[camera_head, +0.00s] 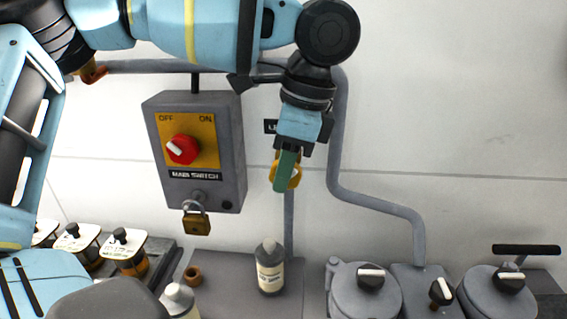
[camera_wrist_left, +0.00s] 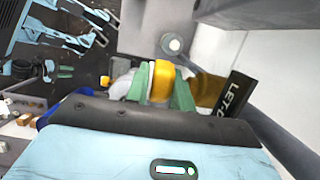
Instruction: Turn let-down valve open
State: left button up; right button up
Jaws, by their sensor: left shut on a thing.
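The let-down valve has a yellow handle (camera_head: 297,174), seen in the head view on the wall pipe right of the switch box. My left gripper (camera_head: 285,170) points down at it, its green fingers shut around the handle. In the left wrist view the yellow handle (camera_wrist_left: 163,82) sits between the green fingers (camera_wrist_left: 160,88). A dark label beginning "LET-D" (camera_wrist_left: 236,95) is beside it. The gripper and wrist hide most of the valve body and part of the label in the head view. My right gripper is not in view.
A grey main switch box (camera_head: 228,150) with a red knob (camera_head: 183,150) and a brass padlock (camera_head: 196,223) is left of the gripper. Below stand a grey bottle (camera_head: 269,270) and round lidded pots (camera_head: 365,295). A bent grey pipe (camera_head: 337,150) runs close on the right.

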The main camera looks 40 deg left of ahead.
pick_arm(q)
jog(key=shift+s+a+r+t+h+p, duration=0.15)
jog(key=shift+t+h+p, duration=0.15)
jog(key=shift+t+h, duration=0.35)
jog(key=t+h, duration=0.1)
jog(key=h, duration=0.1)
jog(key=shift+a+h+p, duration=0.1)
jog(key=shift+h+p, duration=0.2)
jog(key=shift+h, duration=0.05)
jog(key=shift+s+f+t+h, duration=0.1)
jog(key=shift+f+t+h, duration=0.2)
jog(key=shift+t+h, duration=0.55)
jog(key=shift+a+f+t+h, duration=0.15)
jog(key=shift+t+h, duration=0.15)
jog(key=shift+h, duration=0.65)
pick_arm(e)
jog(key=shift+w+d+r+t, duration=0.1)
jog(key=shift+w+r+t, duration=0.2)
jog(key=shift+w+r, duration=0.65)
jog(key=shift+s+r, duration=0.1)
pick_arm(q)
jog(key=o, duration=1)
